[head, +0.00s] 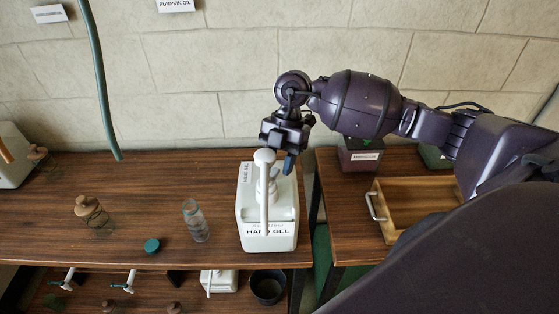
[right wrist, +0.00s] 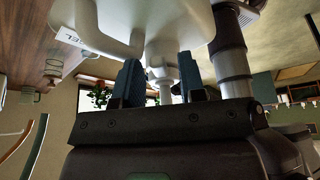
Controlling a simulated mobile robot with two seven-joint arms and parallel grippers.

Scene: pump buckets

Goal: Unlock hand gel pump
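The white hand gel bucket (head: 250,215) stands upright on the wooden table, with "HAND GEL" on its front. Its white pump has a rounded head (head: 264,157) and a long spout pointing toward the front. My right gripper (head: 286,152) is just behind and right of the pump head, fingers pointing down. In the right wrist view, the two blue fingers of my right gripper (right wrist: 160,84) are spread apart. White pump parts (right wrist: 163,72) show between and beyond them; contact cannot be told. My left gripper is not in view.
A clear bottle (head: 195,222), a teal cap (head: 152,246) and a corked jar (head: 91,212) stand left of the bucket. A green hose (head: 100,80) hangs at the left. A wooden tray (head: 420,207) with a handle lies on the right table. A stone wall (head: 240,60) stands behind.

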